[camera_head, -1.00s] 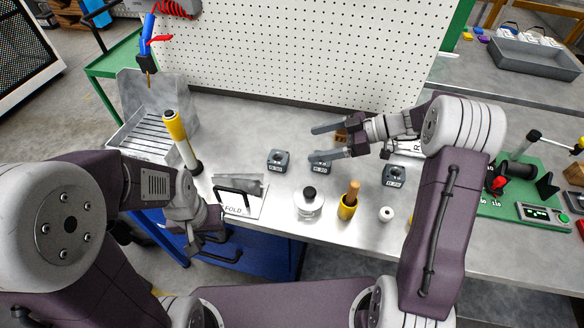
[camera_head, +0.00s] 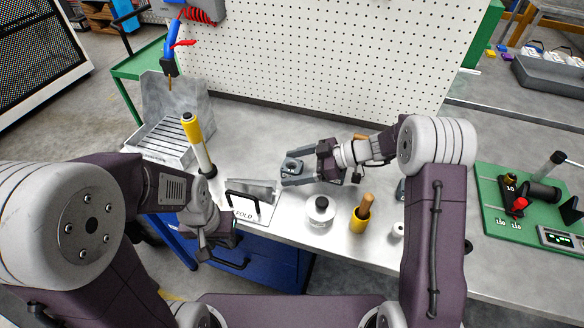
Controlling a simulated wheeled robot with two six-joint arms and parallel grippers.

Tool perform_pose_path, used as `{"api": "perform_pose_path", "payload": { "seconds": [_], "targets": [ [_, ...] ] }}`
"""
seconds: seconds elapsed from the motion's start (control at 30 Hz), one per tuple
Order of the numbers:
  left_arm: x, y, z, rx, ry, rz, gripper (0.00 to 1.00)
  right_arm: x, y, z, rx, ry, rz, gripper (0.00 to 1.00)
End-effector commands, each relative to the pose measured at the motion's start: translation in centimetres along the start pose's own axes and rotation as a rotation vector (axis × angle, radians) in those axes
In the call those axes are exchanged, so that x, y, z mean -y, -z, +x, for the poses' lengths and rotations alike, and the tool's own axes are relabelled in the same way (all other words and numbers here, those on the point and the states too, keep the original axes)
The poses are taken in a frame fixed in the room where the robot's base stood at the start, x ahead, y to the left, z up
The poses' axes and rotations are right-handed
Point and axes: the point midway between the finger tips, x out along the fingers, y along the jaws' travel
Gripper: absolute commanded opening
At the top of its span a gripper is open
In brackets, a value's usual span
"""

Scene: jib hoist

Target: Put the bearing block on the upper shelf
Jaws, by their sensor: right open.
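A small grey bearing block (camera_head: 291,167) with a round hole stands on the steel bench, left of my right gripper. My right gripper (camera_head: 286,169) is open, with its fingers pointing left on either side of this block; I cannot tell whether they touch it. Another grey block (camera_head: 401,189) is mostly hidden behind my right arm. My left gripper (camera_head: 207,250) hangs low at the bench's front edge, away from the blocks; its fingers are too unclear to read. I cannot make out an upper shelf in this view.
A silver round pot (camera_head: 320,212) and a yellow cup with a wooden handle (camera_head: 361,218) stand in front of my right gripper. A pegboard (camera_head: 330,60) closes the back.

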Motion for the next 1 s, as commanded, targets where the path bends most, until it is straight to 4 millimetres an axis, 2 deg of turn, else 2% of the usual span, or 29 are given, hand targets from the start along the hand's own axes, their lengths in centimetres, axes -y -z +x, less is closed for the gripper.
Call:
{"api": "perform_pose_path", "payload": {
  "seconds": [0.1,0.27,0.5,0.57,0.87,1.0],
  "targets": [
    [0.0,0.0,0.0,0.0,0.0,0.0,0.36,0.0,0.0,0.7,0.001,-0.001,-0.001,0.82],
    [0.0,0.0,0.0,0.0,0.0,0.0,0.36,0.0,0.0,0.6,0.001,-0.002,-0.001,0.82],
    [0.0,0.0,0.0,0.0,0.0,0.0,0.36,0.0,0.0,0.6,0.001,-0.002,0.0,0.16],
    [0.0,0.0,0.0,0.0,0.0,0.0,0.36,0.0,0.0,0.6,0.001,-0.002,0.0,0.0],
    [0.0,0.0,0.0,0.0,0.0,0.0,0.36,-0.1,0.1,0.5,-0.001,-0.002,-0.002,0.0],
    [0.0,0.0,0.0,0.0,0.0,0.0,0.36,-0.1,1.0,0.1,-0.001,-0.003,-0.003,0.0]
  ]
}}
